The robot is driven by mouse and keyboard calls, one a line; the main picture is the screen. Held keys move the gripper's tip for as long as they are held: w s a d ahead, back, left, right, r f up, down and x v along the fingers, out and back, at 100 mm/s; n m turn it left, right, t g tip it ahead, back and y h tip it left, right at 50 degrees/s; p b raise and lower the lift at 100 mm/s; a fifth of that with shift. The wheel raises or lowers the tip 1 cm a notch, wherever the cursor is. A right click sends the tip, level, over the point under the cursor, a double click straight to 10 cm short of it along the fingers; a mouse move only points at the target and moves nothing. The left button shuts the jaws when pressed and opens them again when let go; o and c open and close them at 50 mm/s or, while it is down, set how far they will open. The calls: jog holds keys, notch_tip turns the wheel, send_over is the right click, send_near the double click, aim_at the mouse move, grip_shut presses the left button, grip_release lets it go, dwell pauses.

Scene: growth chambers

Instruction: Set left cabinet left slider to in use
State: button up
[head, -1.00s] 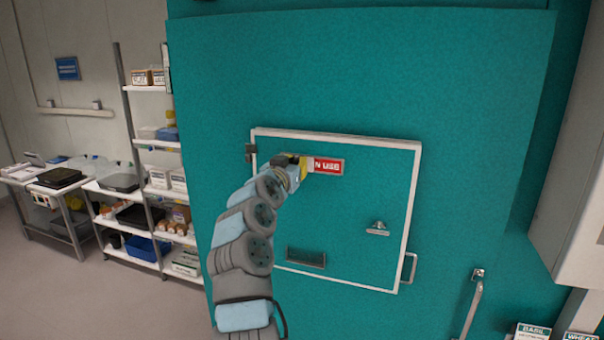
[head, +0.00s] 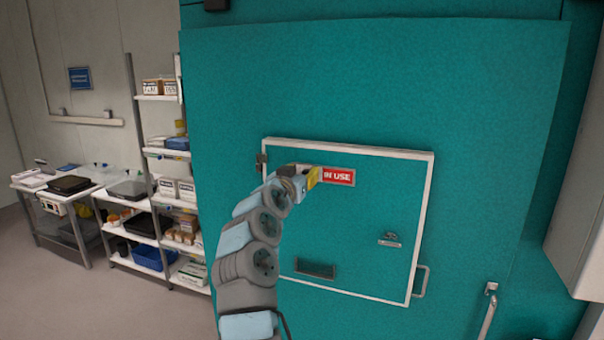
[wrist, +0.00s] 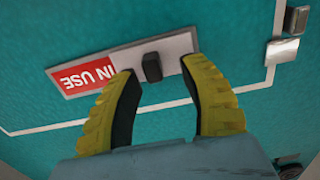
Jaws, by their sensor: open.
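The slider sign is a plate on the teal cabinet door with a red "IN USE" panel (head: 338,176). In the wrist view the red panel (wrist: 88,77) appears upside down at the left of the grey plate (wrist: 130,58). The slider's dark knob (wrist: 152,67) stands on the plate. My gripper (wrist: 160,80) is open with yellow fingers on either side of the knob; I cannot tell whether either finger touches it. In the head view my gripper (head: 314,178) is at the sign's left end and hides the knob and that part of the plate.
The white-framed hatch (head: 350,149) has a latch (head: 390,240), a side handle (head: 420,281) and a lower vent (head: 315,268). A hinge (wrist: 297,19) shows in the wrist view. Shelves with boxes (head: 160,205) stand left. A pale cabinet (head: 580,215) stands right.

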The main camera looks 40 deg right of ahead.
aim_at(302, 171)
jog(key=shift+v, duration=2.4)
jog(key=v, duration=0.7)
jog(key=shift+f, duration=0.1)
